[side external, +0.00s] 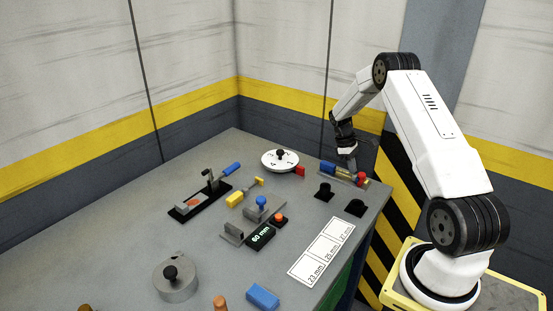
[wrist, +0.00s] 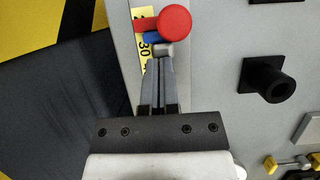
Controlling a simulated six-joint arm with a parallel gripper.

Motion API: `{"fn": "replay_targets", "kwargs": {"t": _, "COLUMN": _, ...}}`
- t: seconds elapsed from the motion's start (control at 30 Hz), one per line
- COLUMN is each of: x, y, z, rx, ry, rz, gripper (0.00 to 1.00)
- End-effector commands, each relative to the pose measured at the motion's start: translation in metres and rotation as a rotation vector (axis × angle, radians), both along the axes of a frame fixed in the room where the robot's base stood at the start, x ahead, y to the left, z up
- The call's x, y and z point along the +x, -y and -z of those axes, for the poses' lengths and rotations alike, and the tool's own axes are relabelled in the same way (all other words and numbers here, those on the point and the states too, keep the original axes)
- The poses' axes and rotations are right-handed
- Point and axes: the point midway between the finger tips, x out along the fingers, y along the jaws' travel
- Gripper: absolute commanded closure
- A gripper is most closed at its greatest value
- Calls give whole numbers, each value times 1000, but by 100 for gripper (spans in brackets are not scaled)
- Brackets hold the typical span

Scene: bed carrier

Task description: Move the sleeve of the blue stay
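A low assembly stands at the table's back right edge in the side view, with a blue part (side external: 328,168) at its left end and a red knob (side external: 360,177) at its right. In the wrist view the round red knob (wrist: 174,22) partly covers a blue piece (wrist: 153,37) and a yellow scale marked 30 (wrist: 145,57). A small pale grey piece (wrist: 164,49) lies just beyond my fingertips. My gripper (wrist: 161,62) points down at this assembly, its fingers close together with a narrow gap. Whether they hold the grey piece is hidden. I cannot tell which part is the sleeve.
Two black posted sockets (side external: 324,191) (side external: 355,207) stand near the assembly; one shows right of my gripper in the wrist view (wrist: 268,79). A white dial (side external: 280,160) and a red block (side external: 300,171) are to the left. A white size card (side external: 322,252) lies toward the front.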

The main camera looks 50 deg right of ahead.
Motion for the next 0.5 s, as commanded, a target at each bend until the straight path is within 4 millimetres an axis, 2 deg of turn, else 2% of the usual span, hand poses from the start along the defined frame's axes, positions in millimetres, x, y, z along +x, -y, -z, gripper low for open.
{"fn": "replay_targets", "kwargs": {"t": 0.27, "x": -5, "y": -1, "z": 3, "rx": 10, "ry": -14, "rz": 3, "gripper": 100}}
{"fn": "replay_targets", "kwargs": {"t": 0.5, "x": 3, "y": 0, "z": -13, "rx": 5, "ry": -9, "rz": 2, "gripper": 100}}
